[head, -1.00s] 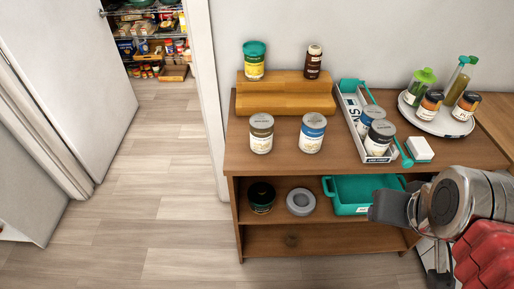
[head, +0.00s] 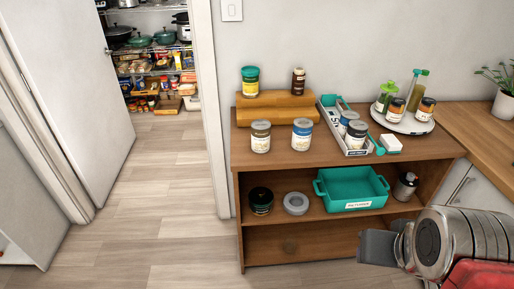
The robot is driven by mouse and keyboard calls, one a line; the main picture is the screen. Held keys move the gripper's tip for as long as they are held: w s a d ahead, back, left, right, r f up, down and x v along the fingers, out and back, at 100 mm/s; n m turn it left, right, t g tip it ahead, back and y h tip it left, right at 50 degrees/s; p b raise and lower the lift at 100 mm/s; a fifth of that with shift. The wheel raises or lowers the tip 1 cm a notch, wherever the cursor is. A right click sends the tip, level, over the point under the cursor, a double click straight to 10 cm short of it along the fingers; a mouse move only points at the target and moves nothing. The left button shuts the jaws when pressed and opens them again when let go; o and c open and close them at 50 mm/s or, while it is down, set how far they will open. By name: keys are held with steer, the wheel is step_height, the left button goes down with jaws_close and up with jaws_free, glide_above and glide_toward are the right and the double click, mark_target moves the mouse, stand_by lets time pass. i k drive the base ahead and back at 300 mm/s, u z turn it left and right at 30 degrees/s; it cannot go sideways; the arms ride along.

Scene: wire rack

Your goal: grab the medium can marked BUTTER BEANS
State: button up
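I cannot read BUTTER BEANS on any label, so I cannot tell where that can is. A wire rack (head: 150,47) crowded with small packaged goods stands through the doorway at the upper left; its items are too small to tell apart. My gripper (head: 376,246) is at the lower right, in front of the brown shelf unit. It is far from the rack and nothing shows held in it. Its fingers are seen from the side, so their opening is unclear.
The brown shelf unit (head: 285,166) bears jars, a wooden riser (head: 277,112), a grey tray (head: 356,151), a round turntable (head: 404,124) and a teal bin (head: 352,187). A white door (head: 65,85) stands open at the left. Floor (head: 155,180) toward the doorway is clear.

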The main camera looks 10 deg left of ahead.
mark_target(261, 130)
steer(key=k, duration=0.95)
steer(key=u, duration=1.1)
steer(key=i, duration=1.75)
